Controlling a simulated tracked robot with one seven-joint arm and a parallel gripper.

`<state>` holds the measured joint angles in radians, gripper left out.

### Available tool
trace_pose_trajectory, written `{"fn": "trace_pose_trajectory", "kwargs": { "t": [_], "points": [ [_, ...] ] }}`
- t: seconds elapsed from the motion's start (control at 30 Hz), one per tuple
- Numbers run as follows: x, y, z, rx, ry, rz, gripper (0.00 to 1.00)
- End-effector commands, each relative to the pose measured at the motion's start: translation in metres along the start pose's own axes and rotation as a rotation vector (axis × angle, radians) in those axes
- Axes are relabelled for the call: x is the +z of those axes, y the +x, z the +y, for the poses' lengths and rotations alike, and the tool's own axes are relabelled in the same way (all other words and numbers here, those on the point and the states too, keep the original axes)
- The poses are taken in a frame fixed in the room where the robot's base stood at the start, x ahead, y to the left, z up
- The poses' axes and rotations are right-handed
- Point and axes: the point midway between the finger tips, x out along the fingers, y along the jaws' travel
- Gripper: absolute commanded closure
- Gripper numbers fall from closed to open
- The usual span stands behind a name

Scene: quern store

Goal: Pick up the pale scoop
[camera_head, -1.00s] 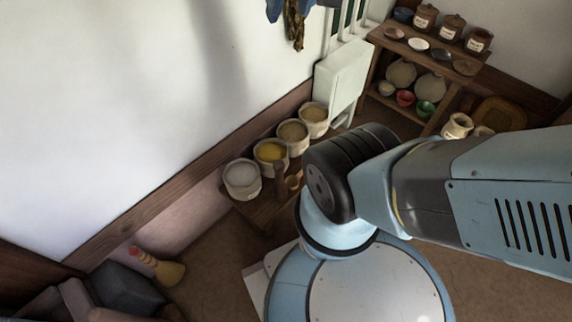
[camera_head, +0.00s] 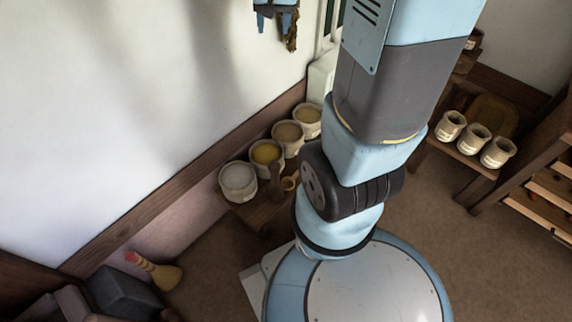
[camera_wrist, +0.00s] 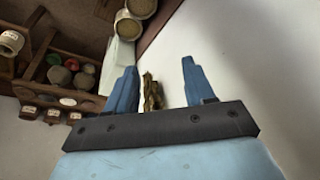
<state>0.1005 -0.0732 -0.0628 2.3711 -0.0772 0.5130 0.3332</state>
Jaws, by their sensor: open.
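I cannot make out a pale scoop in either view. My gripper (camera_head: 274,22) is at the top edge of the head view, in front of the white wall. In the wrist view my gripper (camera_wrist: 159,64) has its two blue fingers apart with nothing held between them. A brown-green hanging bunch (camera_head: 292,30) is beside the fingers in the head view. The bunch (camera_wrist: 152,92) also shows between the fingers in the wrist view, and I cannot tell how far beyond them it is.
Several pale tubs, one with yellow contents (camera_head: 266,152), stand on a low bench along the wall. Pale jars (camera_head: 474,139) stand on a bench at right, near a slatted rack (camera_head: 545,195). A brush (camera_head: 155,271) leans at lower left. A shelf (camera_wrist: 42,48) with bowls shows at left.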

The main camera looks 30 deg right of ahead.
Motion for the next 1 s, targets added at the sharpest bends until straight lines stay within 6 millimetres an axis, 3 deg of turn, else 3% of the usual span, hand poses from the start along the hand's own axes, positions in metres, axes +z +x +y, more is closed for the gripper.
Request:
{"fn": "trace_pose_trajectory", "kwargs": {
  "t": [0.03,0.3,0.53,0.77,1.0],
  "points": [
    [-0.005,0.017,0.002,0.009,0.022,-0.014,0.47],
    [-0.023,0.101,0.012,0.044,0.139,-0.056,0.47],
    [-0.025,0.177,0.025,0.07,0.238,-0.091,0.47],
    [-0.015,0.254,0.042,0.095,0.336,-0.128,0.47],
    [0.012,0.334,0.063,0.12,0.439,-0.168,0.47]
  ]
}}
